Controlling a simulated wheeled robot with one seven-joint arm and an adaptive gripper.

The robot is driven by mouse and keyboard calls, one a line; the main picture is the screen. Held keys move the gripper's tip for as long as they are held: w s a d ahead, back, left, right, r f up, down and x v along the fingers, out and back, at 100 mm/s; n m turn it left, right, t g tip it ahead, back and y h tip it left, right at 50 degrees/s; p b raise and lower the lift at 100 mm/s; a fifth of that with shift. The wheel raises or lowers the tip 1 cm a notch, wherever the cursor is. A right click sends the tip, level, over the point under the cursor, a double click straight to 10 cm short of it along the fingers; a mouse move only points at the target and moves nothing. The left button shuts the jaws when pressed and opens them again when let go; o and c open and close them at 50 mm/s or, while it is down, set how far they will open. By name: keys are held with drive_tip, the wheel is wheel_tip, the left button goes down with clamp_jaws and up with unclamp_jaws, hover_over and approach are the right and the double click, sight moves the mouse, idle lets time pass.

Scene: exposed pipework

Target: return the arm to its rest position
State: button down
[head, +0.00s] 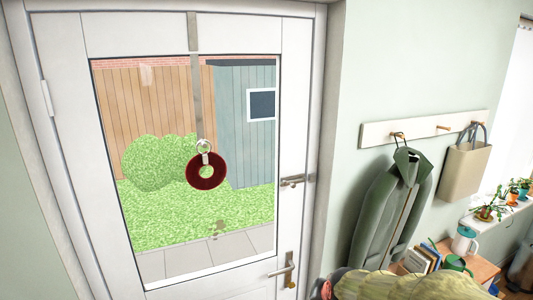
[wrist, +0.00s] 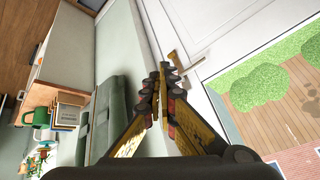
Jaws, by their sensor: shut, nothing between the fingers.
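My gripper (wrist: 164,76) shows in the wrist view, its dark-padded, yellow-sided fingers brought together at the tips. Nothing is held between them. The fingers point towards the white door (wrist: 165,25), with a door handle (wrist: 190,67) just beyond the tips in the picture. Whether they touch anything cannot be told, but I see no contact. In the head view, a yellowish rounded shape cuts across the bottom edge; I cannot tell what it is. The gripper's fingers are not clearly visible in that view.
A dark red ring (head: 206,171) hangs on a strap (head: 196,90) over the glazed door (head: 300,120). To the right, a green coat (head: 385,215) and a bag (head: 465,170) hang from a peg rail (head: 420,130). A mug (head: 455,263) and books (head: 420,260) stand below.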

drive_tip(key=s+d+n+b, duration=0.2)
drive_tip(key=s+b, duration=0.4)
drive_tip(key=s, duration=0.7)
drive_tip(key=s+d+n+g+b, duration=0.1)
drive_tip(key=s+b, duration=0.5)
drive_tip(key=s, duration=0.8)
drive_tip(key=shift+d+f+n+h, duration=0.2)
drive_tip(key=shift+d+n+h, duration=0.1)
drive_tip(key=shift+d+n, duration=0.15)
drive_tip(key=c, duration=2.6)
unclamp_jaws()
